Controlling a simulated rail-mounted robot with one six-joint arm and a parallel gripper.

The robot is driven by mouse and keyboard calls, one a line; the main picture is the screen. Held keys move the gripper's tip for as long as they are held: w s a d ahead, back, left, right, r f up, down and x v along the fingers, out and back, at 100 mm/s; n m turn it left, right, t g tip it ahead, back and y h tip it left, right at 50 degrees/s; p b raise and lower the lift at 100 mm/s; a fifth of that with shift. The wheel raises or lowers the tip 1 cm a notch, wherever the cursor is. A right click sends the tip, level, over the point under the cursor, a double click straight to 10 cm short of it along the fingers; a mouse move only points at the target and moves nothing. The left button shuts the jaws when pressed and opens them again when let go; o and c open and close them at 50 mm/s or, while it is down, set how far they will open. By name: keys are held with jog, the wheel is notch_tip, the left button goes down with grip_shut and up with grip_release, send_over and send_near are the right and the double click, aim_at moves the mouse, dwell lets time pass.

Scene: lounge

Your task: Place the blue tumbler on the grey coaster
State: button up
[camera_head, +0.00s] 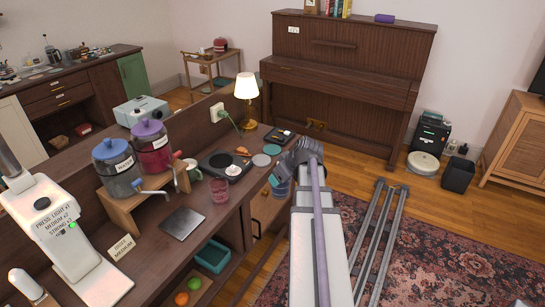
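A blue tumbler (283,188) shows just below my gripper (277,178), near the right edge of the wooden counter (215,230). My gripper and arm cover part of the tumbler. The fingertips are small and overlap the tumbler in the picture, so I cannot tell whether they are closed on it or whether it is lifted. Two round flat discs lie on the counter to the upper left of my gripper: a grey-blue coaster (261,160) and a greener coaster (272,150). Both look bare.
A pink tumbler (219,190), a dark round plate with a white item (233,170) and a dark square pad (182,223) lie further left. Two lidded drink jars (118,170) stand on a wooden riser. A lit lamp (246,95) stands at the back.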

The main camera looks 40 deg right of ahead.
jog(key=w+d+r+n+y+p, duration=0.15)
jog(key=w+d, duration=0.25)
jog(key=w, duration=0.5)
jog(key=w+d+r+n+p, duration=0.15)
jog(key=w+d, duration=0.25)
jog(key=w, duration=0.4)
jog(key=w+d+r+p, duration=0.1)
jog(key=w+d+r, duration=0.1)
jog(key=w+d, duration=0.5)
jog(key=f+b, duration=0.3)
jog(key=w+a+f+b, duration=0.1)
jog(key=f+b, duration=0.3)
jog(key=w+a+f+b, duration=0.1)
jog(key=f+b, duration=0.2)
jog(key=f, duration=0.1)
jog(key=shift+a, duration=0.2)
jog(key=shift+s+r, duration=0.1)
jog(key=shift+r, duration=0.2)
jog(key=shift+f, duration=0.25)
jog(key=o, duration=1.5)
jog(key=shift+r, duration=0.1)
